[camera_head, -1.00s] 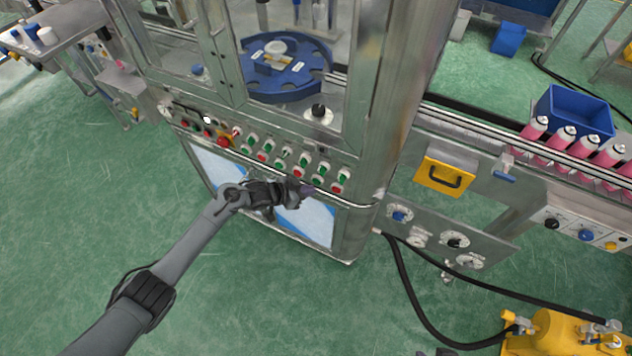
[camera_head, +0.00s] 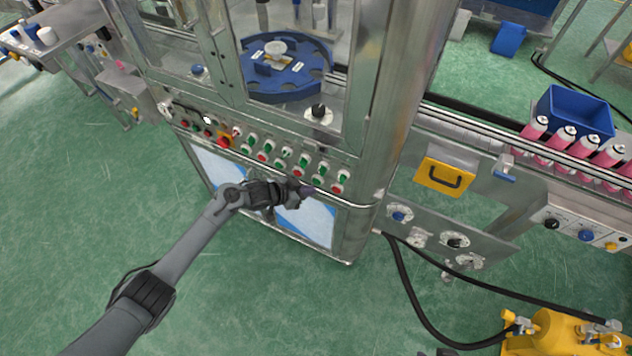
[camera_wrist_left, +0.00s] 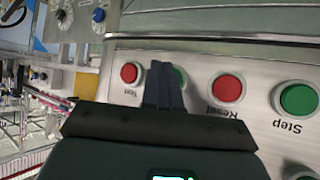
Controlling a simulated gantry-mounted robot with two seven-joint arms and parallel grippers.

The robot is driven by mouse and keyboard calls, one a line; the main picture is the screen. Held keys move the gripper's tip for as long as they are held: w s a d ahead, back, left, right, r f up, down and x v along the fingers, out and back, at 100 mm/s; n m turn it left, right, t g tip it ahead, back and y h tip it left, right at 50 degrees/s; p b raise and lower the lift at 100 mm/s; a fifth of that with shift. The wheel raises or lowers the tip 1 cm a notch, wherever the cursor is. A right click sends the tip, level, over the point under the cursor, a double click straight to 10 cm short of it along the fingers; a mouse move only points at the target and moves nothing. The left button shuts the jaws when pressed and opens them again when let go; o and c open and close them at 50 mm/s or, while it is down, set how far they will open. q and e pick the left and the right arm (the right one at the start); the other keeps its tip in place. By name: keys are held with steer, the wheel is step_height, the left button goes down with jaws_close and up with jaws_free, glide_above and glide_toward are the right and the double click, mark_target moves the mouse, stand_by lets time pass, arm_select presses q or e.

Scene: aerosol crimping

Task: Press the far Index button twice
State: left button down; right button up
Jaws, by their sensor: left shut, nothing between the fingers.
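The control panel (camera_head: 232,158) on the front of the machine carries rows of red and green buttons. My left gripper (camera_head: 309,191) is shut and empty, with its fingertips at the lower row near the panel's right end. In the left wrist view the shut fingers (camera_wrist_left: 162,68) point at a green button (camera_wrist_left: 180,75), which they partly cover. Its label is hidden, and I cannot tell whether the tips touch it. A red Test button (camera_wrist_left: 130,73) and a red Reset button (camera_wrist_left: 227,89) flank it. No Index label is readable. My right gripper is not in view.
A green Step button (camera_wrist_left: 298,99) lies beyond Reset. Behind the machine's clear front sits a blue star wheel (camera_head: 310,82). A steel corner post (camera_head: 395,90) stands right of the panel. Black hoses (camera_head: 405,285) run along the floor at right. The floor in front is clear.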

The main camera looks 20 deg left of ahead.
arm_select(q)
steer(key=shift+w, duration=0.15)
steer(key=shift+w+d, duration=0.1)
steer(key=shift+w, duration=0.2)
stand_by(0.3)
steer(key=shift+w+b, duration=0.15)
steer(key=shift+b, duration=0.2)
